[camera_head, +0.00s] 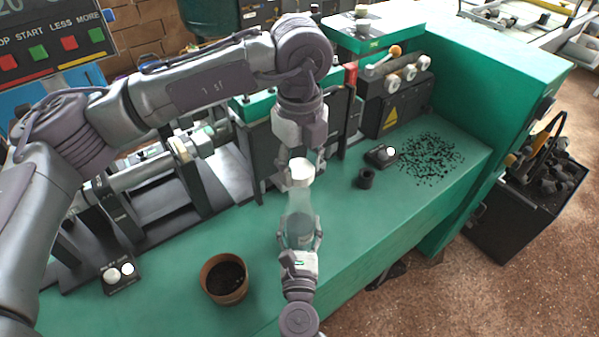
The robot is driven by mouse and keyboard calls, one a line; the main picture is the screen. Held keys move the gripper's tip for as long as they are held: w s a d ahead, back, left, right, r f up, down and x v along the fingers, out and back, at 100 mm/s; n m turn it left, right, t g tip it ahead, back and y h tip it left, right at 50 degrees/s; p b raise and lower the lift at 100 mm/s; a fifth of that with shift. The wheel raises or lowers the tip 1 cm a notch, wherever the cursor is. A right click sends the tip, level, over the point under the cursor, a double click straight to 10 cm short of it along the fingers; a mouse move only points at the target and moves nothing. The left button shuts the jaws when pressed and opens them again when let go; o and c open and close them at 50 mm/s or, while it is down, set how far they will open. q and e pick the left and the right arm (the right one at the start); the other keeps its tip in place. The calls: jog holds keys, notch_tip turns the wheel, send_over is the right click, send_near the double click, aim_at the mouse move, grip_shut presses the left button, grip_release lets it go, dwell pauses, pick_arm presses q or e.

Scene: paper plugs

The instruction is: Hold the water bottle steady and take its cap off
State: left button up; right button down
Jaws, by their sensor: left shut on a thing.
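The clear water bottle (299,211) stands upright near the middle of the green bench. Its white cap (300,172) is at the top, in line with the bottle's neck; I cannot tell whether it is still seated or slightly apart. My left gripper (301,164) comes down from above and is shut on the cap. My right gripper (298,240) reaches in from the bottom of the view, with its fingers on both sides of the bottle's lower body, closed around it. The fingers hide part of the lower bottle.
A brown pot (225,279) with dark contents stands left of the bottle on the green bench (345,235). A small black cup (365,179) and a black button box (381,156) lie to the right, near scattered black bits (428,160). Machinery stands behind.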

jog(key=shift+c, duration=0.9)
grip_release()
